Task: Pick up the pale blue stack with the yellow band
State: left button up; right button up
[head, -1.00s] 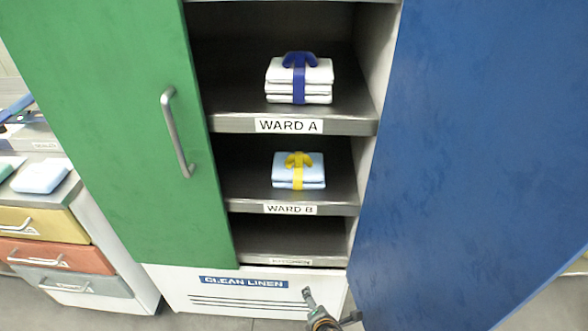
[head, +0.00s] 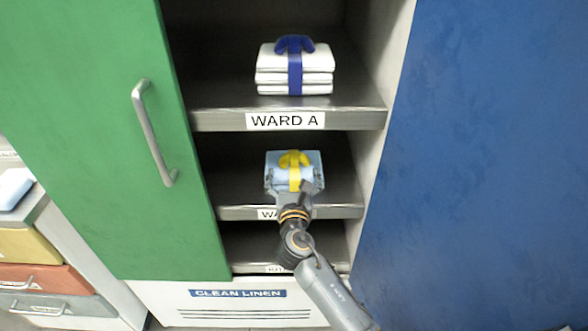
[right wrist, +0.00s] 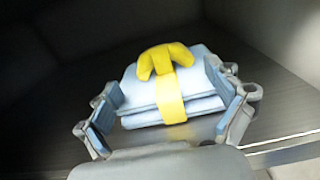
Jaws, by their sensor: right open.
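The pale blue stack with the yellow band (head: 283,160) sits on the Ward B shelf (head: 345,210). In the right wrist view the stack (right wrist: 140,95) lies folded on the dark shelf, with its yellow bow (right wrist: 168,62) on top. My right gripper (head: 294,186) reaches into the shelf from the front, at the stack. In the right wrist view its open fingers (right wrist: 168,112) stand on either side of the stack, the right one close to its side. I cannot tell whether either finger touches it. My left gripper is not in view.
A white stack with a blue band (head: 270,70) sits on the Ward A shelf (head: 360,119) above. A green door (head: 90,130) stands at the left and a blue door (head: 480,150) at the right. Drawers (head: 40,280) stand at the lower left.

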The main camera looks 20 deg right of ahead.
aim_at(294, 159)
jog(key=shift+w+d+r, duration=0.1)
jog(key=shift+w+d, duration=0.1)
jog(key=shift+w, duration=0.4)
jog(key=x, duration=0.4)
jog(key=shift+w+d+r, duration=0.2)
jog(key=shift+d+r, duration=0.05)
jog(key=shift+r, duration=0.1)
jog(key=shift+w, duration=0.3)
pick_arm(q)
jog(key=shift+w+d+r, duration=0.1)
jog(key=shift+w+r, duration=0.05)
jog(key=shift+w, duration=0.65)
pick_arm(e)
jog(key=shift+s, duration=0.1)
jog(key=shift+c, duration=0.3)
jog(key=c, duration=1.8)
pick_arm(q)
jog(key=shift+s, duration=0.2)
pick_arm(e)
jog(key=shift+r, duration=0.15)
